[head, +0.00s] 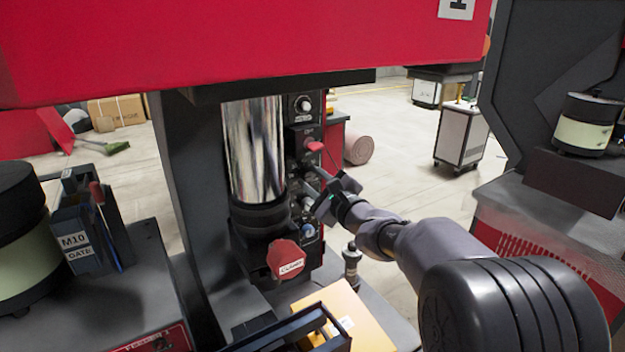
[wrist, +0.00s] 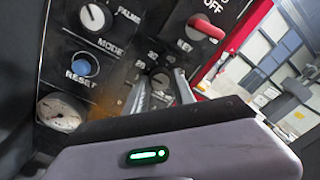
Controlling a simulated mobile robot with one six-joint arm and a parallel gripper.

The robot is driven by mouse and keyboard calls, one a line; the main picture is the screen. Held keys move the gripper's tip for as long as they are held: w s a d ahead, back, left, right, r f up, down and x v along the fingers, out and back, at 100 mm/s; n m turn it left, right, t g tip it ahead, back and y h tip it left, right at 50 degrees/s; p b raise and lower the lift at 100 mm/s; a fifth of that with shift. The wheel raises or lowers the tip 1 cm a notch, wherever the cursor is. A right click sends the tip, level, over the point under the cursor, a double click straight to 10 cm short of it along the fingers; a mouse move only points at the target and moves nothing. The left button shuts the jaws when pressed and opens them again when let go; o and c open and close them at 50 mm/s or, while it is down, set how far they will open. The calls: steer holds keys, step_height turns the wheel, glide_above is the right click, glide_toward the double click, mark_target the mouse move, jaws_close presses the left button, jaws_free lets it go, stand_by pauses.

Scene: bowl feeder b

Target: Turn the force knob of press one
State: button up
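The control panel (head: 303,130) of the press stands right of the chrome cylinder (head: 254,150). My gripper (head: 322,184) is at the panel's right side, below the red key switch (head: 315,146). In the wrist view two grey fingers (wrist: 160,92) point at the panel with a gap between them. A dark round knob (wrist: 160,79) shows at the gap, inside a dial with printed numbers. Its label is hidden, so I cannot tell for sure that it is the force knob. Whether the fingers touch it is unclear.
The mode knob (wrist: 94,17), blue reset button (wrist: 85,65), gauge (wrist: 58,112) and red key lever (wrist: 205,27) sit close around the fingers. A red clamp knob (head: 286,259) sticks out below. A yellow box (head: 345,315) lies in front.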

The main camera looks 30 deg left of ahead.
jaws_close()
steer(key=m+p, duration=0.4)
steer(key=m, duration=0.1)
steer(key=shift+r+p, duration=0.2)
steer(key=shift+p, duration=0.2)
steer(key=m+p, duration=0.3)
steer(key=shift+f, duration=0.1)
steer(key=shift+m, duration=0.4)
steer(key=o, duration=0.7)
jaws_free()
